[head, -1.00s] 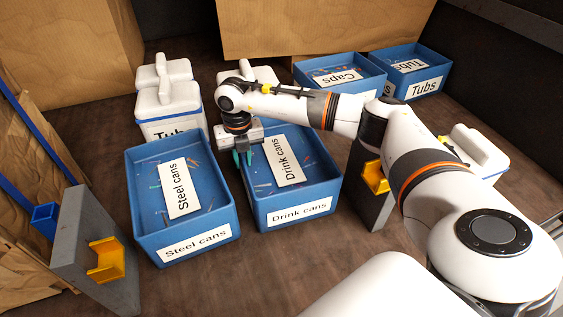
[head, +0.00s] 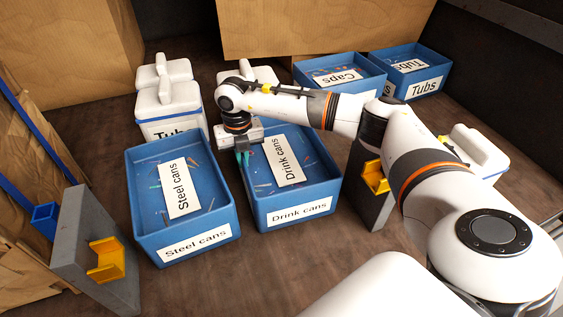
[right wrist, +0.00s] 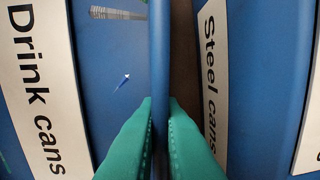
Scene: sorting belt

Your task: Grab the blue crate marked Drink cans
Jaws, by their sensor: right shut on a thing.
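The blue crate marked Drink cans (head: 262,212) stands on the floor in the middle of the head view, with white labels on its front and inside. My right gripper (head: 243,157) reaches down at its left wall, near the back. In the right wrist view its green fingers (right wrist: 160,125) are shut on the crate's thin blue wall (right wrist: 160,50), one finger on each side. The Drink cans label (right wrist: 35,95) lies to the left there. My left gripper is not in view.
A blue Steel cans crate (head: 137,205) stands close on the left, with a narrow gap between. White lidded tubs (head: 165,95) stand behind. Blue Caps (head: 372,80) and Tubs (head: 438,68) crates are at the back right. Grey posts with yellow brackets (head: 106,262) flank the crates. Floor in front is clear.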

